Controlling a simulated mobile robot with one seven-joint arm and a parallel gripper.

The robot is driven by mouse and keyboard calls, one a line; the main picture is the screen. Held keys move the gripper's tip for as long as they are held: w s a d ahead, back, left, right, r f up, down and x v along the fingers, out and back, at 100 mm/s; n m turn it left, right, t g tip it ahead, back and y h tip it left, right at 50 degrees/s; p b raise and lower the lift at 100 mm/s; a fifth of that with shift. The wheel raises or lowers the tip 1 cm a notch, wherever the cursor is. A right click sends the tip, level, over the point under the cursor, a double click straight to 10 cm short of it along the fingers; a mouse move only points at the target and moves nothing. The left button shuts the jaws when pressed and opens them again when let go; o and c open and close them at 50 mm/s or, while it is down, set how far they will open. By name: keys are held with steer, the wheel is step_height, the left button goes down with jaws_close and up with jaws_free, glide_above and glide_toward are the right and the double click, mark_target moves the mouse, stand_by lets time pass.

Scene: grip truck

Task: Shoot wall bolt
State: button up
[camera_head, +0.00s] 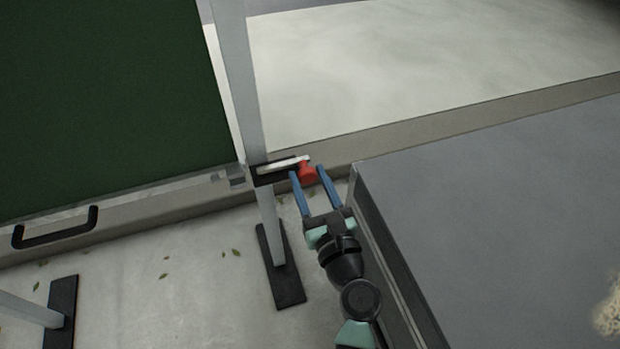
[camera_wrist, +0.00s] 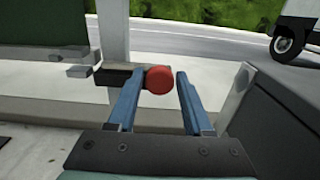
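The wall bolt (camera_head: 283,166) is a pale metal rod in a black bracket on a grey post, with a red knob (camera_head: 308,174) at its right end. My gripper (camera_head: 308,170) is open, with its two blue fingers on either side of the red knob. In the wrist view the red knob (camera_wrist: 159,80) lies between the fingertips, closer to the left finger, and a gap shows to the right finger. I cannot tell whether the left finger touches the knob. The black bracket (camera_wrist: 113,76) is partly hidden behind the left finger.
A dark green panel (camera_head: 110,90) with a black handle (camera_head: 55,228) stands left of the post (camera_head: 240,80). A large grey surface (camera_head: 490,210) with a raised edge lies close to the right of my arm. Pale ground with scattered leaves lies below left.

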jaws_close()
stand_by(1.1)
